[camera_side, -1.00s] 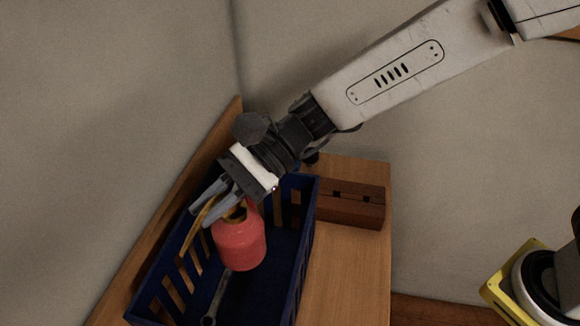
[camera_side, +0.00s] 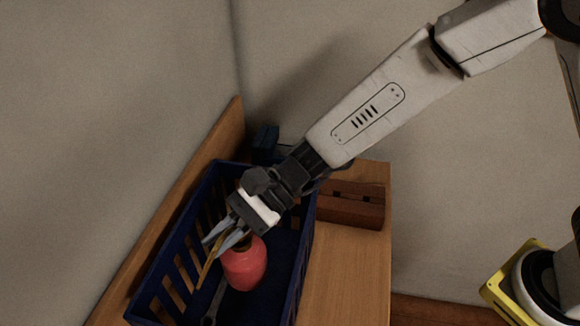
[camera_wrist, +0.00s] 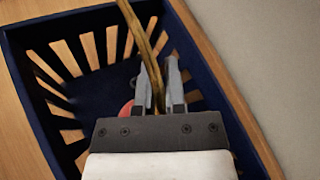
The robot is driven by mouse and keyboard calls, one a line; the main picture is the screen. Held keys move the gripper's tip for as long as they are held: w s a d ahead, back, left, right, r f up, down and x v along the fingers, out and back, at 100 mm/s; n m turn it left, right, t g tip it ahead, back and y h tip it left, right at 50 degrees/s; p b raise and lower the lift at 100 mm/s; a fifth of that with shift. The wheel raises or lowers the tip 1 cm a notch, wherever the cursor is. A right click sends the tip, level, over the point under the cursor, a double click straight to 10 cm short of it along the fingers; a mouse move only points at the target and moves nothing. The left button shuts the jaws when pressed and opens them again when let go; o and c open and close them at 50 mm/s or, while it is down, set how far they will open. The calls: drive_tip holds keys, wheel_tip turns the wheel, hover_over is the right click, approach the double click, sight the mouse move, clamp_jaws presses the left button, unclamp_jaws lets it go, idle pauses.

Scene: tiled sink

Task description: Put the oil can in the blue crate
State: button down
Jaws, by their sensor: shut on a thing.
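The oil can (camera_side: 244,266) has a rounded red body and a long brass spout. It is upright or nearly so, inside the walls of the blue crate (camera_side: 301,262). I cannot tell whether its base touches the crate floor. My gripper (camera_side: 226,240) reaches down into the crate and is shut on the upper part of the can, by the spout. In the wrist view the brass spout (camera_wrist: 146,45) rises between the fingers of my gripper (camera_wrist: 160,80). Only a sliver of the red body shows there; the rest is hidden behind my gripper. The crate's slatted walls (camera_wrist: 62,58) surround it.
A grey wrench (camera_side: 213,304) lies in the crate, close to the can. A brown wooden block (camera_side: 350,204) stands right of the crate on the wooden surface (camera_side: 345,275). A dark blue object (camera_side: 265,143) is behind the crate. A wooden board edges the left side.

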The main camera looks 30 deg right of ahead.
sight(229, 268)
drive_tip(key=shift+f, duration=0.1)
drive_tip(key=shift+f, duration=2.35)
drive_tip(key=c, duration=0.7)
unclamp_jaws()
drive_tip(key=shift+r, duration=0.15)
